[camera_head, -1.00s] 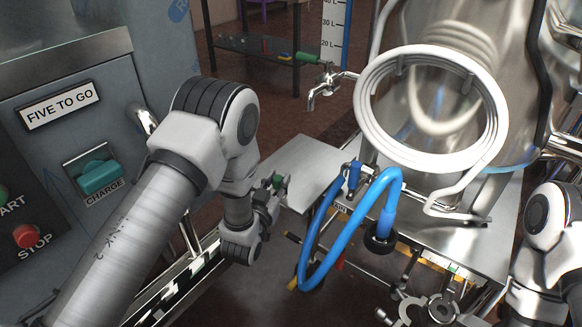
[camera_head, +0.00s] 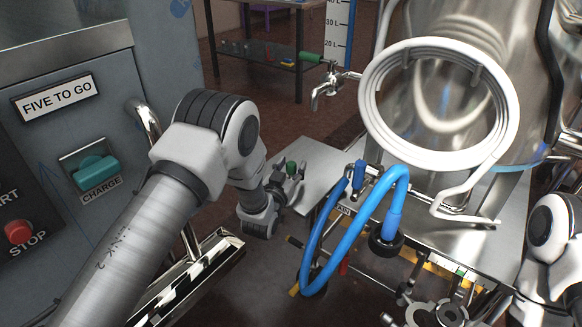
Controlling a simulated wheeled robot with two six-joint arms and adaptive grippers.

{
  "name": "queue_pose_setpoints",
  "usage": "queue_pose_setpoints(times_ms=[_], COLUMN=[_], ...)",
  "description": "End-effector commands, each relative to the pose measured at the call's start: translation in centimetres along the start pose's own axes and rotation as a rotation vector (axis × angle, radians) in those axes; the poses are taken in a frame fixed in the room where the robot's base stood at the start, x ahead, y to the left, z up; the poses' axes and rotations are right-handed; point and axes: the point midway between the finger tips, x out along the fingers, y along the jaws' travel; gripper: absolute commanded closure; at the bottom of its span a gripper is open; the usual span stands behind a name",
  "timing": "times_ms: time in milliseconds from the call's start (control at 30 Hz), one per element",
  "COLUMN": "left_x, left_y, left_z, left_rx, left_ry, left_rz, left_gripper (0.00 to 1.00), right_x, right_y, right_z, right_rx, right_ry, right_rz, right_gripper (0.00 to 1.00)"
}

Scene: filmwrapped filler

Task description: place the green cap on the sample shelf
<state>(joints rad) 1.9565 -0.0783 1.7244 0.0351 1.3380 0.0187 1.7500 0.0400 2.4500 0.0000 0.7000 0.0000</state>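The green cap (camera_head: 291,167) is small and sits between the fingertips of my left gripper (camera_head: 288,177). The fingers appear closed around its sides, and its top shows above them. My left gripper is over the near left part of a flat bare metal plate (camera_head: 318,170) beside the steel tank, which looks like the sample shelf; no label confirms this. I cannot tell the gap between the cap and the plate.
A blue hose (camera_head: 335,225) loops just right of the plate. A white coil (camera_head: 440,105) hangs on the steel tank (camera_head: 420,20), with a tap (camera_head: 330,88) to its left. A grey control panel (camera_head: 100,110) stands left. A dark table (camera_head: 262,52) is behind.

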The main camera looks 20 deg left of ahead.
Motion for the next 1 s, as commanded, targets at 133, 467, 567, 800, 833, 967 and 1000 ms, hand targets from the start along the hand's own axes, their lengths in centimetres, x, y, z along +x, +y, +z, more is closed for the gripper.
queue_pose_setpoints(times_ms=[133, 467, 567, 800, 833, 967, 1000], left_x=[0.0, -2.4, -5.0, -10.7, -11.1, -12.0, -12.1], left_y=[0.0, 0.0, 0.0, 0.0, 0.0, 0.0, 0.0], left_z=[0.0, -0.5, -0.6, -0.4, -0.4, -0.3, -0.3], left_rx=[0.000, 0.000, 0.000, 0.000, 0.000, 0.000, 0.000], left_ry=[0.000, -0.004, -0.006, -0.003, -0.003, 0.000, 0.001], left_rz=[0.000, 0.000, 0.000, -0.001, -0.001, 0.000, 0.000], left_gripper=[0.46, 0.46, 0.46, 0.46, 0.46, 0.46, 0.46], right_x=[0.0, -1.2, -1.9, -3.1, -3.2, -3.2, -3.2], right_y=[0.0, 0.0, 0.0, 0.0, 0.0, 0.0, 0.0], right_z=[0.0, 0.0, 0.0, 0.0, 0.0, 0.0, 0.0], right_rx=[0.000, 0.000, 0.000, 0.000, 0.000, 0.000, 0.000], right_ry=[0.000, 0.000, 0.000, 0.000, 0.000, 0.000, 0.000], right_rz=[0.000, 0.000, 0.000, 0.000, 0.000, 0.000, 0.000], right_gripper=[0.49, 0.49, 0.49, 0.49, 0.49, 0.49, 0.49])
